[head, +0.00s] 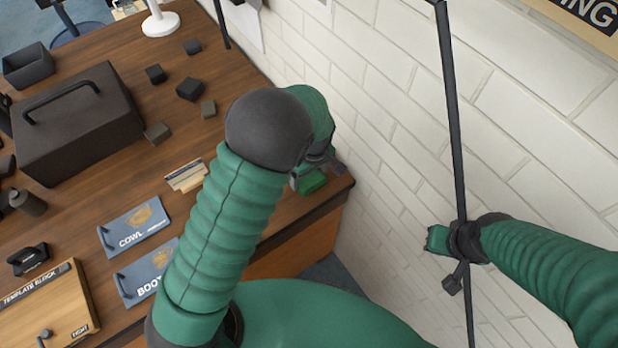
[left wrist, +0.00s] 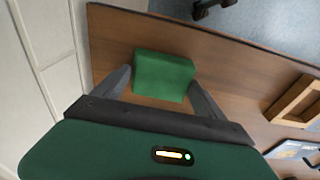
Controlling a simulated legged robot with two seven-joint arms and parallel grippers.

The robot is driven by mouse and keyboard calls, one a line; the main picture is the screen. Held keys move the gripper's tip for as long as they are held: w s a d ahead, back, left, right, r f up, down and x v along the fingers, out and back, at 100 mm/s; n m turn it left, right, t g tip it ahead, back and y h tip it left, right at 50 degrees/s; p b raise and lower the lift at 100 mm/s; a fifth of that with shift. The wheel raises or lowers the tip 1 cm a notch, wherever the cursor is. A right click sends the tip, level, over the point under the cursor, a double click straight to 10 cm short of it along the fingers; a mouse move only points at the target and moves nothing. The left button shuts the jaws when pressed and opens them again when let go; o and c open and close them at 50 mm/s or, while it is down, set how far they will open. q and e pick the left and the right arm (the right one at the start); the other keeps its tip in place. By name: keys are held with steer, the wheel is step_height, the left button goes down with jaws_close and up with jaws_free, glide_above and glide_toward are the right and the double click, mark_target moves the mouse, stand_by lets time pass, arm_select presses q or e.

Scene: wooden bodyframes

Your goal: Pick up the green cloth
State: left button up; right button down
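The green cloth (left wrist: 163,75) looks like a small folded block on the brown wooden table, close to its edge. In the left wrist view it lies between the two grey fingers of my left gripper (left wrist: 161,78), which are spread with a finger on each side. Narrow gaps seem to show beside the cloth. In the head view, part of the cloth (head: 313,182) shows at the table's right corner, under my left gripper (head: 308,180), with the rest hidden by my arm. My right gripper (head: 440,241) is by the white brick wall, far from the cloth; its fingers are unclear.
A dark case (head: 75,125), several small dark blocks and blue COWL (head: 135,227) and BOOT panels lie on the table (head: 130,50). A wooden template block (head: 45,315) is at lower left. A thin black pole (head: 452,110) crosses my right wrist in view.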

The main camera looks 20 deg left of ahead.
mark_target(309, 176)
arm_select(q)
steer(key=shift+a, duration=0.3)
steer(key=c, duration=0.5)
steer(key=shift+a, duration=0.1)
steer(key=shift+c, duration=0.3)
steer(key=shift+w+r, duration=0.1)
steer(key=shift+r, duration=0.3)
steer(key=shift+d+r+b, duration=0.25)
steer(key=shift+r+b, duration=0.15)
steer(key=shift+r, duration=0.8)
steer(key=s+d+r+b, duration=0.1)
steer(key=s+d, duration=0.1)
steer(key=s, duration=1.4)
steer(key=shift+d+r, duration=0.35)
arm_select(e)
steer(key=shift+a+f, duration=0.25)
steer(key=shift+f, duration=0.7)
